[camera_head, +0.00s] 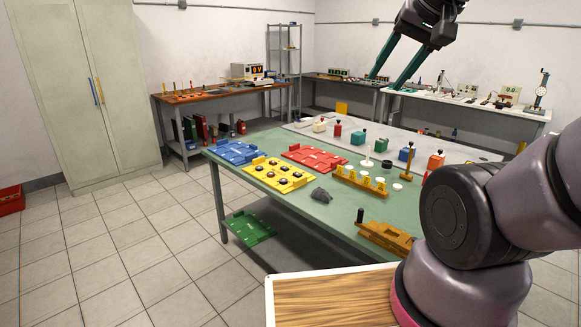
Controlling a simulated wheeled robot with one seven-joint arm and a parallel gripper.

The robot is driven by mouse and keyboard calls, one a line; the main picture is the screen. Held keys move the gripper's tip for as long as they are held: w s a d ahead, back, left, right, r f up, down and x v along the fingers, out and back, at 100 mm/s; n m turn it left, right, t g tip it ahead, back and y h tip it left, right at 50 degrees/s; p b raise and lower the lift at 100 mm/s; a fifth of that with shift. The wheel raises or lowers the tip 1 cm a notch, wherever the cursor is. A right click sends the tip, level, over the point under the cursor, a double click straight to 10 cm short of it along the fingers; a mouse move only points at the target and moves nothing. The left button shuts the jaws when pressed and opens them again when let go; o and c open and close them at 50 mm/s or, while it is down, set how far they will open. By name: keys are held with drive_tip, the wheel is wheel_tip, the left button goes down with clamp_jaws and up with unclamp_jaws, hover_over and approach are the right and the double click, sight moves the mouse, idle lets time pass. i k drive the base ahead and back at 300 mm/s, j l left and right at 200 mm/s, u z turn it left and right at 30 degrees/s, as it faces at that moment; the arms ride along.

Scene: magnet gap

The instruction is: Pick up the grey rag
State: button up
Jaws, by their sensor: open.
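The grey rag (321,195) lies crumpled on the green tabletop, near the table's front edge. It sits between the yellow tray with dark round pieces and the yellow rack with white-topped pieces. My gripper (387,78) is high in the upper part of the view, above and beyond the table. Its two long green fingers are spread apart, with nothing visible between them. It is well clear of the rag. The rag is fully in view.
The green table (230,172) also holds a blue tray (237,152), a red tray (314,158), a yellow tray (281,174), a yellow rack (360,184) and a wooden-looking yellow block (386,236). Small coloured blocks with knobs stand along the back. Bare green surface surrounds the rag's front side.

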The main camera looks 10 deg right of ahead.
sight(318, 194)
drive_tip(key=i+j+z, duration=0.1)
drive_tip(key=j, duration=0.25)
drive_tip(key=i+j, duration=0.35)
drive_tip(key=i+j+z, duration=0.15)
drive_tip(key=j, duration=0.25)
